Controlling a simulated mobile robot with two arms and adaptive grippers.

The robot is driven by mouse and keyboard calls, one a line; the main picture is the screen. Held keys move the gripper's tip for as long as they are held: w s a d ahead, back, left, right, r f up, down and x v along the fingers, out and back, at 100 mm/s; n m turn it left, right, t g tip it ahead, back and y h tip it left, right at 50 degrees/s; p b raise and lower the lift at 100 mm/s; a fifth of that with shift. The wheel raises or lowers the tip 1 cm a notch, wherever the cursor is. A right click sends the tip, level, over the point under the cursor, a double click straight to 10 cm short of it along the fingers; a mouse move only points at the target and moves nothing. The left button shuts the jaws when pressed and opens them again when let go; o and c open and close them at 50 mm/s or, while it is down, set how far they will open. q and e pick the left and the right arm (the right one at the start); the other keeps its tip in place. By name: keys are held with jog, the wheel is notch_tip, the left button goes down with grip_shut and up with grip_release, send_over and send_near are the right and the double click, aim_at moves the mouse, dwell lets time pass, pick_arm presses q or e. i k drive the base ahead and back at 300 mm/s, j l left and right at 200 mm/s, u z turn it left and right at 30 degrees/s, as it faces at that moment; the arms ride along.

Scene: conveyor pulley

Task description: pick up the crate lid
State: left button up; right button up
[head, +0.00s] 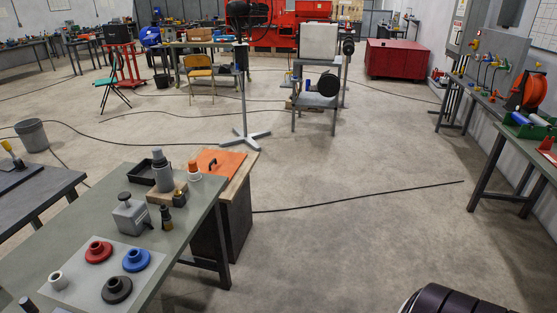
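The table (190,225) holds a black tray (143,172), a grey cylinder (162,175), a grey block (131,215) and a pale mat (75,283) with coloured flanged parts. A cable crosses the otherwise clear middle floor.

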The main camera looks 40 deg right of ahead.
aim_at(212, 162)
jog(key=z, duration=1)
jog(key=u, duration=2.55)
jog(key=z, duration=2.55)
jog(key=i+l+u, duration=0.2)
jog(key=i+u, duration=0.3)
jog(key=i+l+u, duration=0.25)
jog(key=u, duration=0.25)
